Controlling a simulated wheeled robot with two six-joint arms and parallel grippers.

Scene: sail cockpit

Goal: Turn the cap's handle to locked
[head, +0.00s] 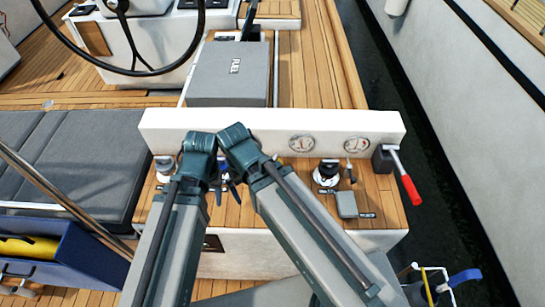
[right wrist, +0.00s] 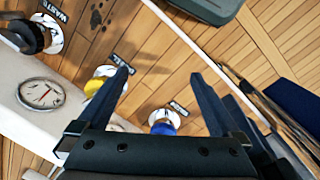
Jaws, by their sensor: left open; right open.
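Several deck caps sit in a row on the teak ledge. In the right wrist view a blue cap (right wrist: 163,124) in a white flange shows between the fingers of my open right gripper (right wrist: 164,82). A yellow cap (right wrist: 93,86) is partly hidden by the left finger. A black cap (right wrist: 35,36) labelled WASTE is at upper left; a black cap on a white flange also shows in the head view (head: 326,171). No cap is held. I cannot read a handle's locked mark.
A white upright panel (head: 225,116) with round gauges (head: 302,143) runs behind the caps. A red-ended lever (head: 405,181) stands at its right end, and a small grey box (head: 346,204) sits on the ledge. A steering wheel (head: 135,66) and large grey box (head: 228,75) are beyond.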

